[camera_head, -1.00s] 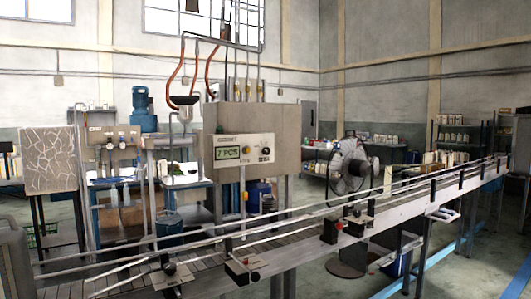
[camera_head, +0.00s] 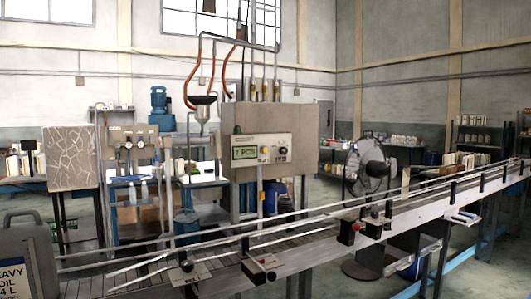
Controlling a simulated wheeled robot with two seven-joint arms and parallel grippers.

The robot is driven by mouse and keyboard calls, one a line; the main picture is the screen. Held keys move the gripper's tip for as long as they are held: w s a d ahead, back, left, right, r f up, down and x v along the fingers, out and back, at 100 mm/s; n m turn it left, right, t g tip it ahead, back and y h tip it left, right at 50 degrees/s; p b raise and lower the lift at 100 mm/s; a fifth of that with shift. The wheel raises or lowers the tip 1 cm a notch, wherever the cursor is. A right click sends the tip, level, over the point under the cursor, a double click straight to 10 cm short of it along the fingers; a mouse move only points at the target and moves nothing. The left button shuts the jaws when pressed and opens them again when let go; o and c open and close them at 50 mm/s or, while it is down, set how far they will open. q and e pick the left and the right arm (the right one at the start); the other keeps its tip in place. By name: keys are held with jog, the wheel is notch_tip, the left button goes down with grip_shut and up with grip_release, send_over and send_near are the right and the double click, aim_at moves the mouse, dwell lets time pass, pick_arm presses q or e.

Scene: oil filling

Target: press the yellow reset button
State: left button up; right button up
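A grey control box (camera_head: 271,128) stands behind the conveyor, a little left of the picture's middle. Right of the display is a small pale yellow button (camera_head: 264,150), with dark knobs further right. The button is small and its lettering is too small to read. Neither of my grippers is in view, so nothing of mine touches the panel.
A conveyor (camera_head: 340,236) with rails crosses the foreground between me and the box. A grey "heavy oil" canister (camera_head: 27,255) is at the left edge. A fan (camera_head: 367,167) stands right of the box. A funnel (camera_head: 203,100) hangs left of it.

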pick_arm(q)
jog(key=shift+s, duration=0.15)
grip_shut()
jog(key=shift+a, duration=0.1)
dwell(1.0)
